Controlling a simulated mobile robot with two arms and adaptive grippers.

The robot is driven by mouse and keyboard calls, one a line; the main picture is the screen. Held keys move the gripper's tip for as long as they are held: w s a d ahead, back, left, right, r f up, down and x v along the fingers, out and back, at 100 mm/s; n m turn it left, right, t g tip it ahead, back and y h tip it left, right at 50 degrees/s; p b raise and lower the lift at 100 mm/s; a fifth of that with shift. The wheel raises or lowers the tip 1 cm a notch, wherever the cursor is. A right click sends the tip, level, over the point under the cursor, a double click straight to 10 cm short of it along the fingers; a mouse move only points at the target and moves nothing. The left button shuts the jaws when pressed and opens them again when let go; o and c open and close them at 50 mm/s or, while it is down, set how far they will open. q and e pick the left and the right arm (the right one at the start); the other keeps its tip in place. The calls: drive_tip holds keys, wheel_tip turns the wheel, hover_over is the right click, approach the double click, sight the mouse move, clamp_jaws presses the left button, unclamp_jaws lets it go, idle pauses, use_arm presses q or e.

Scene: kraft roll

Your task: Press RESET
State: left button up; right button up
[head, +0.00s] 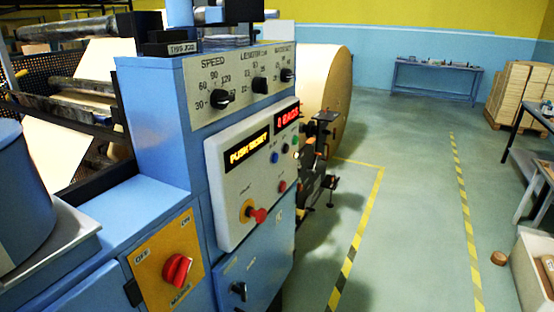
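The blue machine's sloping control panel (235,185) fills the middle of the head view. Its left display (247,150) reads "PUSH RESET" in yellow, and its right display (287,115) reads "0 BAGS" in red. Below the displays is a group of small buttons, including a blue button (274,157) and a green button (295,141). Their labels are too small to read, so I cannot tell which is RESET. A red button (282,186) sits lower, and a red mushroom button (257,215) on a yellow base sticks out at the lower part. Neither gripper is in view.
Above are SPEED, LENGTH and a third dial (222,98). A red rotary switch (177,269) sits on a yellow plate, lower left. A large kraft roll (325,85) stands behind. Open green floor (410,220) with striped lines lies right; boxes (518,95) stand far right.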

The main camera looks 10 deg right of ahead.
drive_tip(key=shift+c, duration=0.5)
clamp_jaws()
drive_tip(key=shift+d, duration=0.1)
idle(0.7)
